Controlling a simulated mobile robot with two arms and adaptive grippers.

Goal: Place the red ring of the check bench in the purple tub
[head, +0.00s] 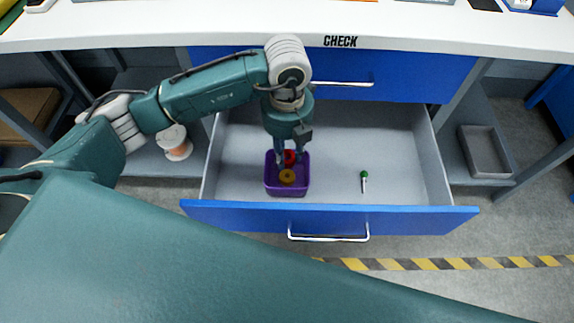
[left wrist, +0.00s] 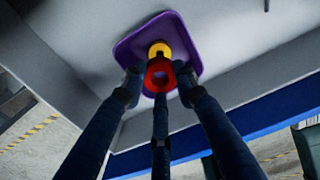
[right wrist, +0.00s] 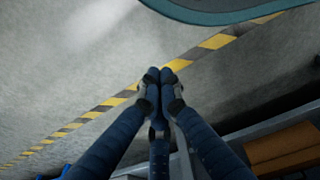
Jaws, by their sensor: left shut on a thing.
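The purple tub (head: 287,191) stands in the open drawer of the check bench. A yellow ring (head: 287,176) lies in it. My left gripper (head: 290,158) points down at the tub and is shut on the red ring (head: 290,157). In the left wrist view the red ring (left wrist: 160,75) sits between the fingers, in front of the tub (left wrist: 190,28) and partly over the yellow ring (left wrist: 160,48). I cannot tell whether the red ring touches anything in the tub. My right gripper (right wrist: 160,78) shows fingers together and empty, over the floor.
The open drawer (head: 400,160) also holds a small green-topped white thing (head: 364,181) right of the tub. A spool (head: 175,143) stands on the shelf at left. A grey tray (head: 484,150) is at right. The bench top (head: 420,36) overhangs the drawer.

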